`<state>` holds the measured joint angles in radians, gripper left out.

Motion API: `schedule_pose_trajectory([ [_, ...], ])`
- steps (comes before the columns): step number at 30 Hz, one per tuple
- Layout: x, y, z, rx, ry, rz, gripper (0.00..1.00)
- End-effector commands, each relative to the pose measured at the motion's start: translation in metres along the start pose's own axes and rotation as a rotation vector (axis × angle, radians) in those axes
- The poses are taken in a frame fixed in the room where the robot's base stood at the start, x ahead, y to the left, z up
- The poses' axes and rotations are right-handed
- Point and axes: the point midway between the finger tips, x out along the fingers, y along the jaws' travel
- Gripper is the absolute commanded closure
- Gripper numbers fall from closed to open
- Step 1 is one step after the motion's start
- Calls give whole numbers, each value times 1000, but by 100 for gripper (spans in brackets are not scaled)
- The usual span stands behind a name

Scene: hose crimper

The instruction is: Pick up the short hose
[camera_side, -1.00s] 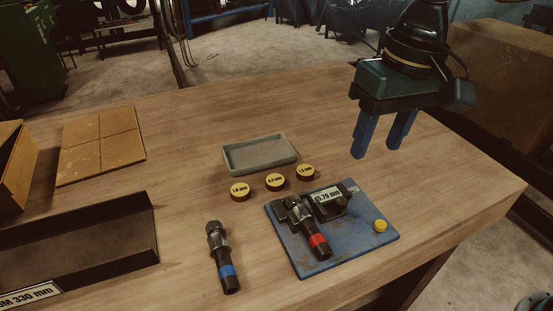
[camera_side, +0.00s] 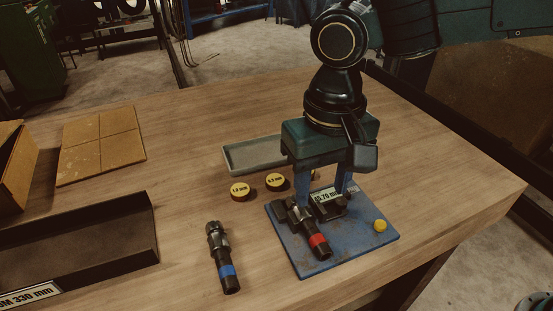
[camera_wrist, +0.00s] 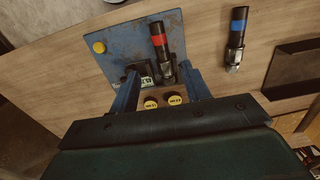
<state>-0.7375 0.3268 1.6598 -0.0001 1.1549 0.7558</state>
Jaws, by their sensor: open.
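A black hose with a red band (camera_side: 319,243) lies on the blue plate (camera_side: 366,247), its metal fitting end toward the gauge; it also shows in the wrist view (camera_wrist: 159,40). A black hose with a blue band (camera_side: 227,272) lies on bare wood left of the plate, and in the wrist view (camera_wrist: 238,25) at upper right. I cannot tell which is the short hose. My gripper (camera_side: 324,197) is open above the plate's back part, its fingers either side of the gauge readout (camera_side: 326,196). In the wrist view the fingers (camera_wrist: 160,72) flank the gauge and the red-banded hose's fitting.
Yellow round discs (camera_side: 240,191) marked in mm sit behind the plate, one mostly hidden by my gripper. A grey tray (camera_side: 240,158) stands behind them. A yellow button (camera_side: 380,226) is on the plate's right. A dark labelled tray (camera_side: 90,245) and cardboard (camera_side: 100,147) lie left.

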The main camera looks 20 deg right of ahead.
Motion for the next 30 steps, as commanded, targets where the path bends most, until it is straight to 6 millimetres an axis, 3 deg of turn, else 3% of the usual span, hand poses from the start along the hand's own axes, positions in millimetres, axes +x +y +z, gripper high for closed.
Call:
schedule_pose_trajectory([
  [10, 49, 0, 0, 0, -2, 2, 53],
  [23, 60, 0, 0, 0, -1, 1, 53],
  [30, 83, -1, 0, 0, -2, 2, 53],
])
